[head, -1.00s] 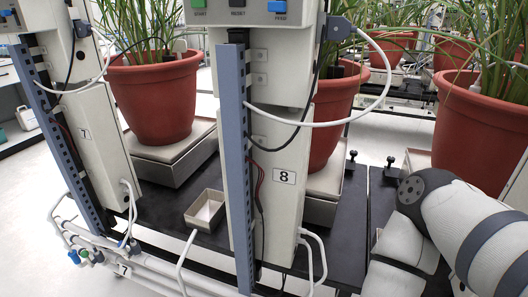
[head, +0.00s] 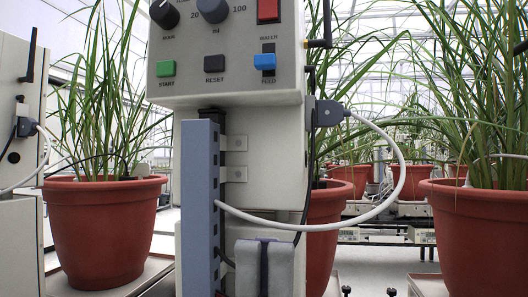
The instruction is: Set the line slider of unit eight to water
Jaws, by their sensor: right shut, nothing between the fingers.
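The control box of unit eight (head: 225,85) stands at the upper middle of the head view. Its line slider has a blue knob (head: 264,62) between an upper label that seems to read WATER and a lower label FEED. The knob sits low, near FEED, with a bit of dark slot above it. My right gripper (head: 264,245) shows at the bottom of the view, in front of the unit's column and well below the slider. It is shut, empty and apart from the knob. My left gripper is not in view.
Beside the slider are a red switch (head: 268,10), a black reset button (head: 214,64), a green start button (head: 166,68) and dials. A blue-grey slotted rail (head: 197,200) and a white cable (head: 385,205) flank the column. Potted plants stand left (head: 98,235) and right (head: 480,235).

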